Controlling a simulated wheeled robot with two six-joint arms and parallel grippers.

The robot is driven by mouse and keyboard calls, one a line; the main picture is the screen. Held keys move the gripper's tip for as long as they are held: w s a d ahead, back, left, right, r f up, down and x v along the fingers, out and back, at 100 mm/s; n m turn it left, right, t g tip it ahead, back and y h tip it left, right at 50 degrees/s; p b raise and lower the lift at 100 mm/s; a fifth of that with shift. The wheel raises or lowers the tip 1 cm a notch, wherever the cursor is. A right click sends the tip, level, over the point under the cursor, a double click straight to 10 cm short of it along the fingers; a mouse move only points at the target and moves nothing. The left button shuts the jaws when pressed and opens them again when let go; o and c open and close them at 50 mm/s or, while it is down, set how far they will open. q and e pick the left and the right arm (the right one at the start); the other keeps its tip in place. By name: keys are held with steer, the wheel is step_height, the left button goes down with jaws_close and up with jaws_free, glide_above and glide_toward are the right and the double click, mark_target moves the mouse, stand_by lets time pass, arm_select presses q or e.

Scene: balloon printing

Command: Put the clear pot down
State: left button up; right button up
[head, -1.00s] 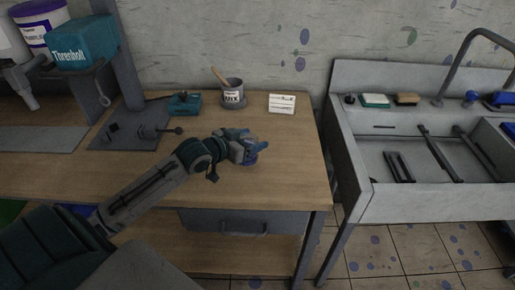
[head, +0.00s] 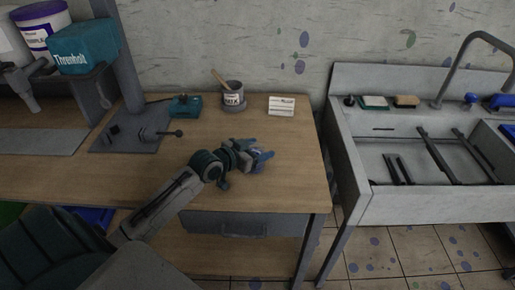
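My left gripper (head: 261,148) is over the front right part of the wooden table (head: 295,180). Its two fingers are apart with a small pot (head: 259,156) between them, which I take to be the clear pot. Only a bluish-purple bit of the pot shows, and the fingers hide most of it. I cannot tell whether its base touches the table. My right gripper is not in view.
A grey MIX pot (head: 233,93) with a wooden stick stands at the back, beside a white card (head: 282,106). A teal device (head: 186,106) is to its left, near a grey stand base (head: 130,134). A sink (head: 420,160) is at the right. The table's right front is clear.

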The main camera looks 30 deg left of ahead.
arm_select(q)
steer(key=o, duration=0.3)
steer(key=shift+o, duration=0.3)
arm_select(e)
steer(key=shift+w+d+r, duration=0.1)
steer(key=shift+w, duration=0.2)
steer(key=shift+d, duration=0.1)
arm_select(q)
steer(key=shift+r, duration=0.15)
steer(key=shift+s+a, duration=0.1)
steer(key=shift+s, duration=0.15)
steer(key=v, duration=0.5)
steer(key=shift+r+p, duration=0.1)
steer(key=shift+p, duration=0.2)
steer(key=p+v, duration=0.4)
steer(key=v, duration=0.2)
steer(key=shift+s, duration=0.25)
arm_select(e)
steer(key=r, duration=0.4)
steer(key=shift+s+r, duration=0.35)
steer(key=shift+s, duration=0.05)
